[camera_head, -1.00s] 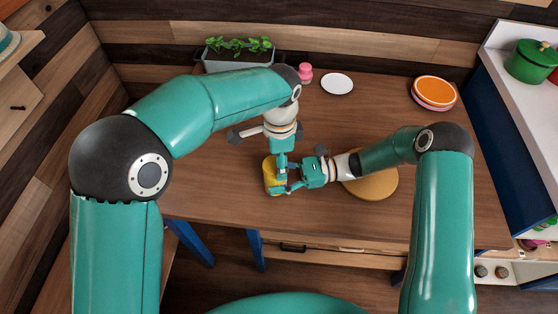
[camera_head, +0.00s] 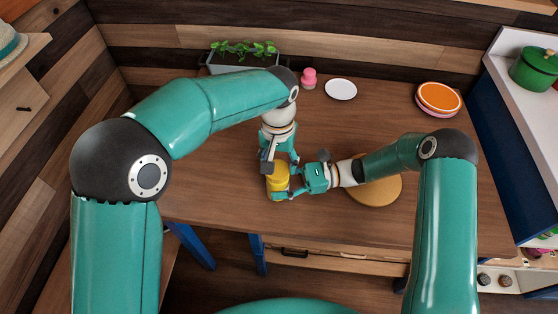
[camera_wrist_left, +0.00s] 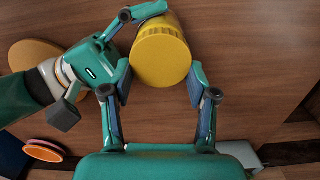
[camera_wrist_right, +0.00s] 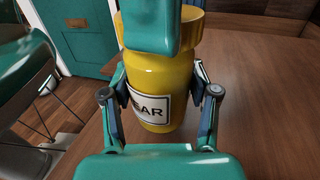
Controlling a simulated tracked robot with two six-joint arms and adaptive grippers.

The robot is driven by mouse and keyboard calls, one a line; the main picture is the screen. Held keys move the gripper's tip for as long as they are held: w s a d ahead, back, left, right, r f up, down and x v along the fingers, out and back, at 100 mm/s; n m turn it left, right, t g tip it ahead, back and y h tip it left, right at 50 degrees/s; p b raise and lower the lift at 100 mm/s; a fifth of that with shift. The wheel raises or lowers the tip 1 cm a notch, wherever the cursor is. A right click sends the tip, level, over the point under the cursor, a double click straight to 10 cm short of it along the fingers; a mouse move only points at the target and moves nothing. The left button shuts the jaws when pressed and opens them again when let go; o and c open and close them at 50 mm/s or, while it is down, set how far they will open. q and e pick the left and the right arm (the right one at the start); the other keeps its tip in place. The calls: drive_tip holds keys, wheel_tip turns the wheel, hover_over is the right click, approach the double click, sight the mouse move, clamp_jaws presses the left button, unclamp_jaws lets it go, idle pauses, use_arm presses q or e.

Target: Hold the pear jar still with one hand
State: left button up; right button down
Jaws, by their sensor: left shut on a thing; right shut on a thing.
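The pear jar (camera_head: 277,184) is a yellow jar standing upright near the front edge of the wooden table. Its white label, partly hidden and reading "EAR", shows in the right wrist view on the jar body (camera_wrist_right: 172,82). My left gripper (camera_wrist_left: 160,75) has its fingers on both sides of the round ribbed yellow lid (camera_wrist_left: 161,50). My right gripper (camera_wrist_right: 160,92) comes in from the right and is shut on the jar's body, below the lid. A teal finger of my left gripper hides part of the lid in the right wrist view.
A round wooden board (camera_head: 375,190) lies under my right forearm. A planter (camera_head: 243,60), a pink bottle (camera_head: 309,78) and a white plate (camera_head: 341,89) stand at the back. Stacked plates (camera_head: 438,98) are at the back right. The table's middle is mostly clear.

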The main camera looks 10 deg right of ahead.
sight(278, 165)
use_arm(q)
drive_tip(key=shift+w+a+r, duration=0.15)
drive_tip(key=shift+w+r, duration=0.05)
use_arm(e)
drive_tip(key=shift+s, duration=0.1)
use_arm(q)
drive_tip(key=shift+r, duration=0.7)
use_arm(e)
drive_tip(key=shift+d, duration=0.1)
use_arm(q)
drive_tip(key=shift+s+r, duration=0.1)
drive_tip(key=shift+r, duration=0.15)
drive_tip(key=shift+r, duration=2)
